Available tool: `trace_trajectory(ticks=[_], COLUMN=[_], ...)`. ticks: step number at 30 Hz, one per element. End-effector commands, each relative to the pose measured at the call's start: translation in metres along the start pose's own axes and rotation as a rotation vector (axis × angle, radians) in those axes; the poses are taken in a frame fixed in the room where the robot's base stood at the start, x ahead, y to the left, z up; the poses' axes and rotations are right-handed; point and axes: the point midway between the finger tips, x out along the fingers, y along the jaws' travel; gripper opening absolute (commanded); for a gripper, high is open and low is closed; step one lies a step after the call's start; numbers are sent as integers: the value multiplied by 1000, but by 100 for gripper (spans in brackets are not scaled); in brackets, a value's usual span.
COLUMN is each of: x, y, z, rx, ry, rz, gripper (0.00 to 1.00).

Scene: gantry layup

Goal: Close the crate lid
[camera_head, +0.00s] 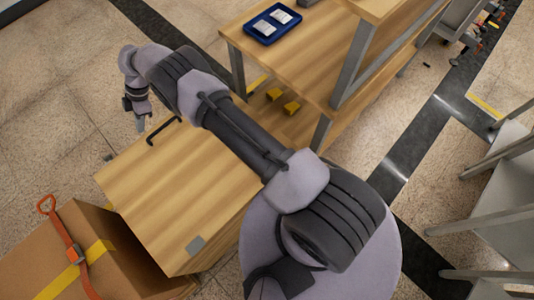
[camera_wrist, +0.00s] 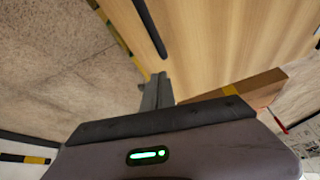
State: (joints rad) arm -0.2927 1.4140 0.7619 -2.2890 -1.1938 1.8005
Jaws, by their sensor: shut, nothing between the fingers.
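My gripper (camera_head: 140,120) is just beyond the panel's far edge, near the handle. In the wrist view the fingers (camera_wrist: 157,90) are together and empty, close to the panel's edge. Much of the crate body is hidden; I cannot tell the lid's exact angle.
A brown box (camera_head: 35,270) with an orange strap (camera_head: 68,243) and yellow tape stands at lower left, beside a dark opening. A wooden workbench (camera_head: 290,60) holds a blue tray (camera_head: 272,22); yellow blocks (camera_head: 283,101) lie on its lower shelf. Speckled floor (camera_head: 50,100) is clear at left.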

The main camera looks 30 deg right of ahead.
Motion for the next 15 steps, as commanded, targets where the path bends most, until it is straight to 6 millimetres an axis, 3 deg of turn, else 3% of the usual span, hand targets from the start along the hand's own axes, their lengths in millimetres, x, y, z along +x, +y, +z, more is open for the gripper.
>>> trace_trajectory(ticks=[5, 15], x=[-24, -135], y=[1, 0], z=[-1, -2], rx=[1, 1], ry=[1, 1], rz=[2, 2], gripper=[0, 0])
